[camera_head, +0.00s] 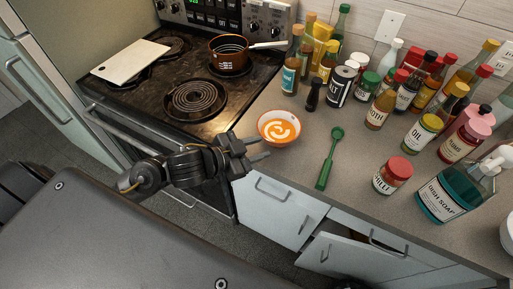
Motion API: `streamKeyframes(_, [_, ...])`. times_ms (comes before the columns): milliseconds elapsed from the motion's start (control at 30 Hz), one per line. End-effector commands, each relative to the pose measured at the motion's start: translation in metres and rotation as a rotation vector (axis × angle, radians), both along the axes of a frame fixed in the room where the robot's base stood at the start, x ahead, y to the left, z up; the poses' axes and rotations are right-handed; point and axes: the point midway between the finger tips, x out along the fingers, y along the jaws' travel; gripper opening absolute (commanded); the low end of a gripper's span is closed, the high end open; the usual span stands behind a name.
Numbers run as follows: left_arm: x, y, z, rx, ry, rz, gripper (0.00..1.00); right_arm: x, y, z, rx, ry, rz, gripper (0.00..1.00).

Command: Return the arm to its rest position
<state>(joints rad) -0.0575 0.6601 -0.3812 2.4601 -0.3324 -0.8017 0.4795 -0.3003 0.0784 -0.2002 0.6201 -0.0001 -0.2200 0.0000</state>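My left arm comes in from the left, in front of the stove and counter edge. Its gripper (257,148) is open, with the two fingers apart and nothing seen between them. My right gripper is not seen.
A coil stove (150,103) holds a brown pot (229,54) and a white board (130,61). A green spoon (330,160), a chilli jar (392,175), dish soap (450,196) and several bottles crowd the counter (290,170).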

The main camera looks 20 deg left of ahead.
Motion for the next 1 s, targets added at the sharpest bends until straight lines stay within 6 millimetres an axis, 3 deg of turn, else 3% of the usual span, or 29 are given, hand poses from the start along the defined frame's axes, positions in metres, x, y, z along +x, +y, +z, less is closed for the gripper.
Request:
streamKeyframes(533, [-0.002,0.001,0.001,0.000,0.000,0.000,0.33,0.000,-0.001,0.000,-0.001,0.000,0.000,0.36])
streamKeyframes(667, [-0.005,0.004,-0.008,0.000,0.029,0.043,0.33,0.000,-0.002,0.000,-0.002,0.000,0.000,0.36])
streamKeyframes(767, [-0.015,0.018,-0.033,0.012,0.126,0.168,0.33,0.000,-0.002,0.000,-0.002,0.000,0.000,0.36])
streamKeyframes(833, [-0.033,0.032,-0.061,0.032,0.244,0.283,0.33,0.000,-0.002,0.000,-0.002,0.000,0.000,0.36])
streamKeyframes(1000, [-0.093,0.060,-0.120,0.092,0.546,0.477,0.33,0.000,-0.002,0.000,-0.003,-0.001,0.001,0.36])
